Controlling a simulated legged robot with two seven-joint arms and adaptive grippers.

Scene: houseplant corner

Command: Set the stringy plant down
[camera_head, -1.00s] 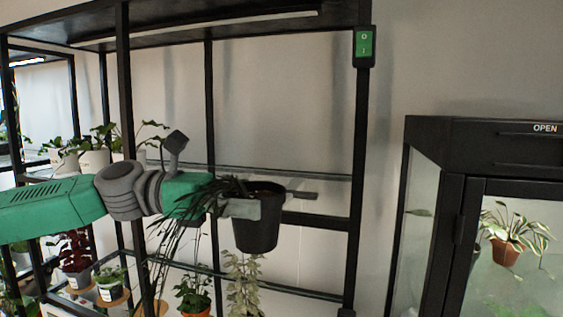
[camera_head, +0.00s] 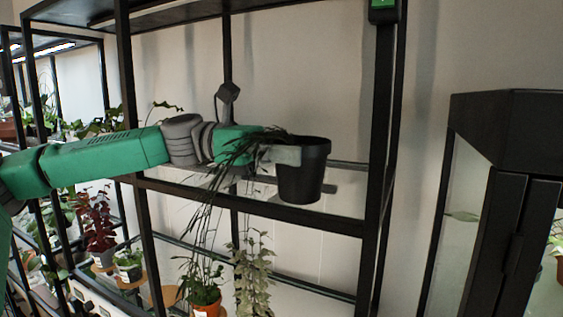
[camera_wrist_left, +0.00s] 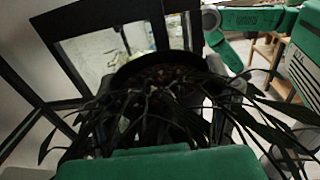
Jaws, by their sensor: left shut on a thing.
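The stringy plant has long, thin dark leaves (camera_head: 207,190) and sits in a black pot (camera_head: 303,178). In the head view my left gripper (camera_head: 292,158) is shut on the black pot near its rim and holds it upright. The leaves trail down to the left, over my gripper and below the shelf's front bar. The pot shows in front of the shelf unit's glass shelf (camera_head: 345,203); I cannot tell whether it touches the glass. In the left wrist view the dark pot (camera_wrist_left: 160,66) shows behind the leaves, which hide most of the fingers. My right gripper is not in the head view.
The black shelf frame (camera_head: 380,140) has uprights on both sides of the pot. Lower down are a red-leaved plant (camera_head: 97,222), an orange pot (camera_head: 206,306) and a pale trailing plant (camera_head: 253,278). A dark cabinet (camera_head: 500,200) stands at the right. The glass right of the pot looks clear.

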